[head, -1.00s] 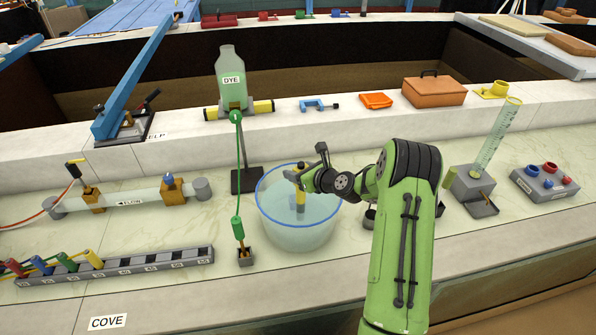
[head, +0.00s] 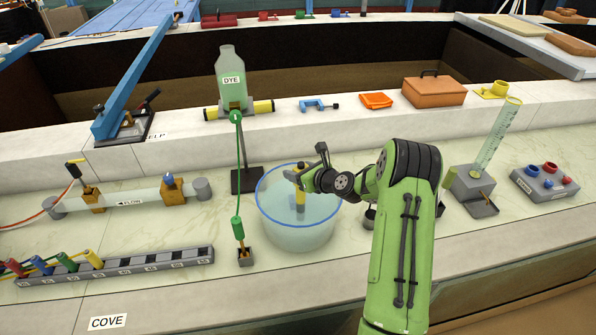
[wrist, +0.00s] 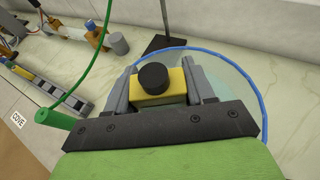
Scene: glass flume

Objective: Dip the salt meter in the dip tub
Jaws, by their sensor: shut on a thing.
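The dip tub (head: 297,238) is a clear round tub with a blue rim, holding pale liquid, near the middle of the counter. The salt meter (head: 300,198) is a yellow stick with a grey lower end and a dark cap. It stands upright inside the tub, its lower end seen through the clear wall and in the liquid. My gripper (head: 297,177) is over the tub and shut on the meter's upper part. In the wrist view the meter's yellow top and black cap (wrist: 153,78) sit between the two grey fingers, with the tub's blue rim (wrist: 262,108) around them.
A dye bottle (head: 231,75) on a stand with a green tube (head: 240,165) rises just left behind the tub. A slotted rack (head: 120,267) lies front left. A measuring cylinder (head: 497,135) stands right. Bare counter lies in front of the tub.

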